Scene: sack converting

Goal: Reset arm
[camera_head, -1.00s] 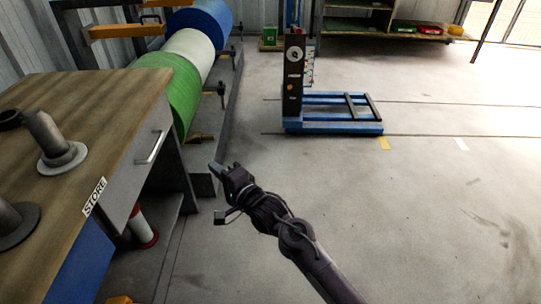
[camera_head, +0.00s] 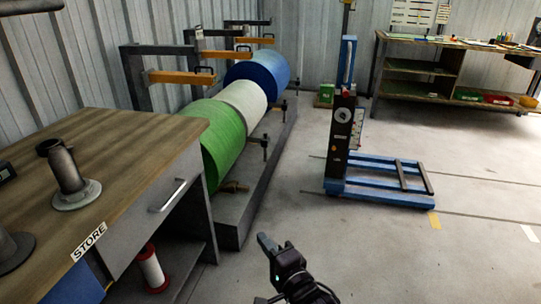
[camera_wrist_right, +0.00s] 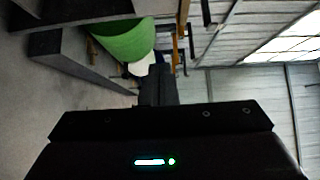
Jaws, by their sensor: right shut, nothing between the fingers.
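My right gripper (camera_head: 267,243) shows at the bottom centre of the head view, over bare floor, to the right of the wooden desk (camera_head: 130,130). Its fingers are together and hold nothing. In the right wrist view the shut fingers (camera_wrist_right: 158,82) point away from the camera, with the green roll (camera_wrist_right: 125,42) beyond them. Most of my right arm is below the head view's lower edge. My left gripper is not in view.
Green (camera_head: 217,135), white (camera_head: 244,102) and blue (camera_head: 262,72) rolls lie on a rack behind the desk. A grey spindle with a round base (camera_head: 68,178) stands on the desk. A blue lift trolley (camera_head: 380,192) stands right of centre. The floor (camera_head: 400,260) around my gripper is clear.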

